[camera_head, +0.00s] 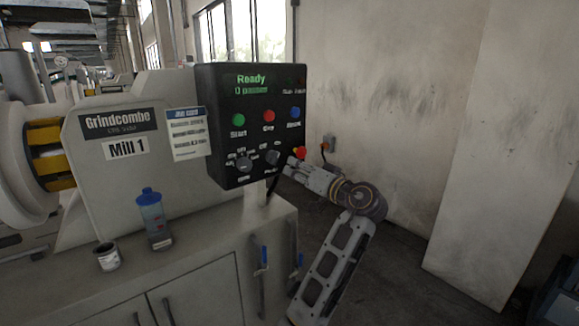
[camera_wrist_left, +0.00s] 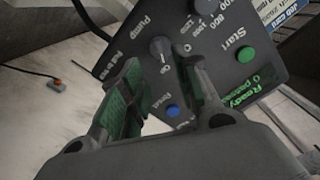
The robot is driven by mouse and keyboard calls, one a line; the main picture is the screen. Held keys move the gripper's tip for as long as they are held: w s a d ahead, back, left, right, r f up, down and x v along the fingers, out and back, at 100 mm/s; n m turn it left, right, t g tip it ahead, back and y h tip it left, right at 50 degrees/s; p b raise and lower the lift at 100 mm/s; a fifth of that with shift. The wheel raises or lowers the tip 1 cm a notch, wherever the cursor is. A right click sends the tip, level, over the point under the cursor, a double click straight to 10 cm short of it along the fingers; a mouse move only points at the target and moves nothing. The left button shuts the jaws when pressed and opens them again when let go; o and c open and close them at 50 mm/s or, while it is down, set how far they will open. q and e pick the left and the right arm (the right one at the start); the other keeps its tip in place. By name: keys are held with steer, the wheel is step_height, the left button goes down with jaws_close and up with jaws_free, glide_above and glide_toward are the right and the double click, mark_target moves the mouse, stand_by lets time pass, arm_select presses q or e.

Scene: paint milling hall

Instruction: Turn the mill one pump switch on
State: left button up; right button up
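The pump switch (camera_head: 272,157) is a grey knob low on the black control panel (camera_head: 221,142) of Mill 1. It also shows in the left wrist view (camera_wrist_left: 160,48), with the label "Pump" beside it. Its small lettering is too blurred for me to tell which setting it points to. My left gripper (camera_head: 289,165) is just right of the knob in the head view. In the wrist view its two fingers (camera_wrist_left: 163,88) are apart, with the knob beyond the gap between them; I cannot tell whether they touch it. My right gripper is not in view.
The panel also has a green Start button (camera_head: 238,119), a red button (camera_head: 268,116), a blue button (camera_head: 295,113), another grey knob (camera_head: 243,163) and a red-yellow emergency stop (camera_head: 300,152) near my gripper. A blue-capped bottle (camera_head: 153,220) and small can (camera_head: 107,257) stand on the cabinet.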

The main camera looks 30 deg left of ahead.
arm_select(q)
steer(key=v, duration=0.3)
stand_by(0.8)
